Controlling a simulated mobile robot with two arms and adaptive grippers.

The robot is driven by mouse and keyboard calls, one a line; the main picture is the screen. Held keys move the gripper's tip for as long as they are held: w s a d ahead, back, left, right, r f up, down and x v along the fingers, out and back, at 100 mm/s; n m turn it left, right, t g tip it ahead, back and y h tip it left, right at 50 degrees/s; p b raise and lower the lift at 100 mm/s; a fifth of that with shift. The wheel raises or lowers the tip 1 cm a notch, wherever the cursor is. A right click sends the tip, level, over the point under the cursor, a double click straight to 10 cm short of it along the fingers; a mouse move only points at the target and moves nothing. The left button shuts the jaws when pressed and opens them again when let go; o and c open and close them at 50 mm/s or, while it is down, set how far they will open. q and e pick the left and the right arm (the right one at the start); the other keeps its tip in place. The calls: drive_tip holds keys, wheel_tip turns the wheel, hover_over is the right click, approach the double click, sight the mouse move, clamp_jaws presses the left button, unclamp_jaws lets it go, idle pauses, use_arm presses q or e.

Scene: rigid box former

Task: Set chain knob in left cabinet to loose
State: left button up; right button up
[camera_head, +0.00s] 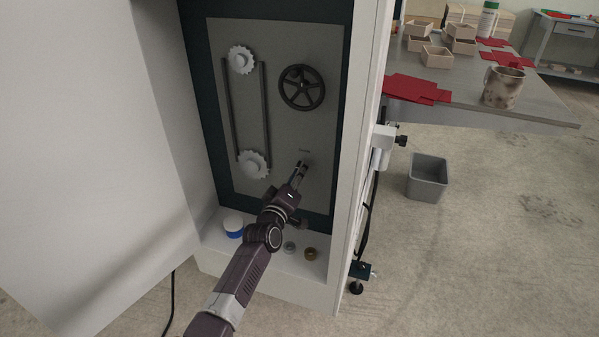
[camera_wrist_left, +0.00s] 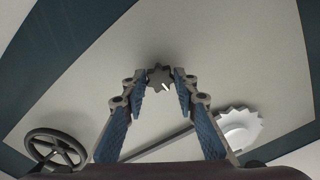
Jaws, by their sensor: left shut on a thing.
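The left cabinet stands open, with a grey panel (camera_head: 275,120) on its back wall. The chain knob (camera_wrist_left: 160,77) is a small dark, toothed knob with a white mark, seen in the left wrist view between my fingertips. My left gripper (camera_head: 303,165) reaches the lower right of the panel and hides the knob in the head view. The gripper also shows in the left wrist view (camera_wrist_left: 160,84), its two blue-padded fingers shut on the knob from both sides. My right gripper is not in view.
Two white sprockets (camera_head: 241,60) with a chain (camera_head: 228,110) are on the panel's left, and a black handwheel (camera_head: 302,87) is at upper right. A blue-and-white container (camera_head: 234,226) and small jars (camera_head: 311,254) stand on the cabinet floor. The open door (camera_head: 90,130) bounds the left.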

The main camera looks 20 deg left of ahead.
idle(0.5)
use_arm(q)
drive_tip(key=o, duration=1.1)
drive_tip(key=shift+o, duration=0.2)
drive_tip(key=shift+s, duration=0.15)
drive_tip(key=s, duration=1.1)
drive_tip(key=shift+s+a, duration=0.25)
drive_tip(key=shift+s, duration=0.15)
